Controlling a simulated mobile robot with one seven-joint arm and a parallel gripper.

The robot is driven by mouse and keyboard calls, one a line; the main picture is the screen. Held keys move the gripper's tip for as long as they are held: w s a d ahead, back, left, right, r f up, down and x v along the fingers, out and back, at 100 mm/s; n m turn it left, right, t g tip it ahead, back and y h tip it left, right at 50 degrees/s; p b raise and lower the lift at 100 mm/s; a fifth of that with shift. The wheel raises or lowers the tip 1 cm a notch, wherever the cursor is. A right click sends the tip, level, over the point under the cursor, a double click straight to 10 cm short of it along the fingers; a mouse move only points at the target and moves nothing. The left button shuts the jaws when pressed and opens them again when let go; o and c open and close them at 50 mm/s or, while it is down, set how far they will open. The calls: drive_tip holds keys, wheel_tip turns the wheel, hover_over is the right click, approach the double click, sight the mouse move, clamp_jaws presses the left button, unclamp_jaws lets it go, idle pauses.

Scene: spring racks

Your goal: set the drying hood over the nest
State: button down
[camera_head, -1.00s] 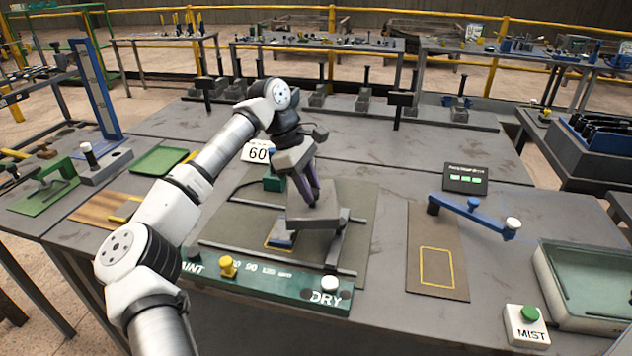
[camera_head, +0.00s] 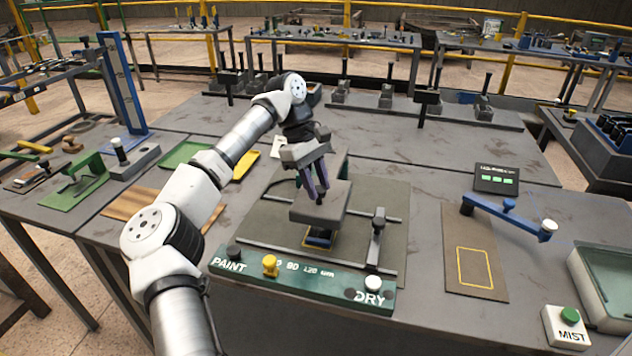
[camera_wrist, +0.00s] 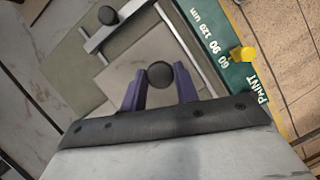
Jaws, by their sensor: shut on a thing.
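The drying hood is a grey box (camera_head: 328,214) with a dark round knob on top, seen clearly in the wrist view (camera_wrist: 160,75). My gripper (camera_head: 319,194) is shut on this knob with its purple fingers on either side, also in the wrist view (camera_wrist: 158,92). The hood is above the nest (camera_head: 320,238), a small blue block with a yellow outline on the green-grey mat. The hood hides most of the nest. Some blue shows under its front edge, so I cannot tell whether the hood touches anything below.
A rail carriage with a dark knob (camera_head: 377,235) stands just right of the hood. A green panel (camera_head: 310,278) with PAINT and DRY buttons runs along the front. A blue lever arm (camera_head: 508,215) and a MIST button box (camera_head: 567,328) are to the right.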

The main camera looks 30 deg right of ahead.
drive_tip(key=shift+w+a, duration=0.15)
drive_tip(key=shift+w, duration=0.05)
drive_tip(key=c, duration=1.1)
unclamp_jaws()
drive_tip(key=shift+a, duration=0.15)
drive_tip(key=shift+r, duration=0.1)
drive_tip(key=p+v, duration=0.1)
drive_tip(key=v, duration=1.2)
drive_tip(key=shift+w+r, duration=0.1)
drive_tip(key=shift+r, duration=0.25)
